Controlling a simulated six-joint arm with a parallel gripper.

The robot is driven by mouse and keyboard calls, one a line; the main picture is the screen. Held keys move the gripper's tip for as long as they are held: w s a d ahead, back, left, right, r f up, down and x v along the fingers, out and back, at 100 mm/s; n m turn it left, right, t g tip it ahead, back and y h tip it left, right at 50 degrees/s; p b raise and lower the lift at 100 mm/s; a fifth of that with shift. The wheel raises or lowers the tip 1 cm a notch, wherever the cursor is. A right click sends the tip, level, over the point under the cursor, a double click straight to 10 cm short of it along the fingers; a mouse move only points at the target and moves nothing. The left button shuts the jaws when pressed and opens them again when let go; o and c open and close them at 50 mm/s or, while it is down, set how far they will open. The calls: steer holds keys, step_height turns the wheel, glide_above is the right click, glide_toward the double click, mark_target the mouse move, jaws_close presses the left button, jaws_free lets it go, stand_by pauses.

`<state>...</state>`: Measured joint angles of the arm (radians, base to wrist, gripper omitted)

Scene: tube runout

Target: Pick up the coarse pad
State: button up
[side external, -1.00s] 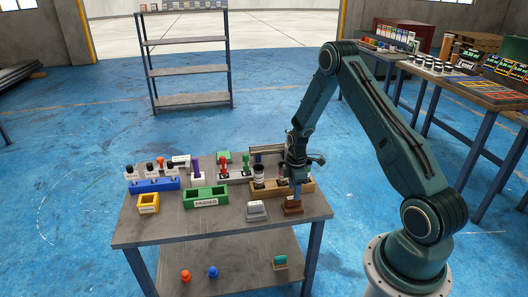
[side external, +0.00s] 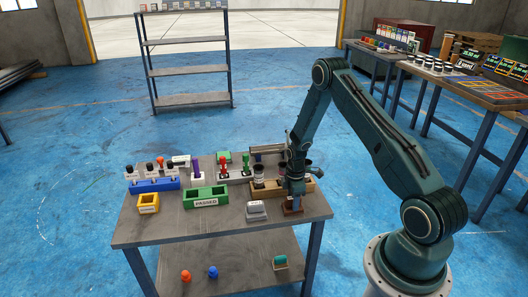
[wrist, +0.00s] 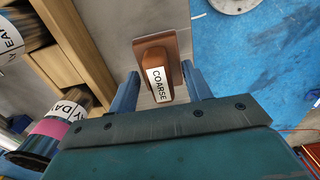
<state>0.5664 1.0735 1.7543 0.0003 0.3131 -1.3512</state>
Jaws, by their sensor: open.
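The coarse pad (wrist: 151,52) is a brown block with a white label reading COARSE. In the wrist view it lies on the grey table between the tips of my gripper (wrist: 162,82), which is open with one blue finger on each side. I cannot tell whether the fingers touch it. In the side view the pad (side external: 293,211) shows at the table's front right, partly hidden by my gripper (side external: 295,198), which points down over it.
A grey-white pad (side external: 256,210) sits just left of the coarse pad. A wooden rack (side external: 264,192) with labelled jars stands close behind. A green tray (side external: 205,204) and a yellow box (side external: 148,210) are further left. The table's right edge is near.

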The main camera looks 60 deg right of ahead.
jaws_close()
steer(key=shift+r, duration=0.1)
step_height(320, 180, up, 20)
stand_by(1.1)
steer(key=c, duration=0.8)
jaws_free()
steer(key=shift+c, duration=0.8)
steer(key=w+d, duration=1)
steer(key=w, duration=0.1)
steer(key=shift+r, duration=0.45)
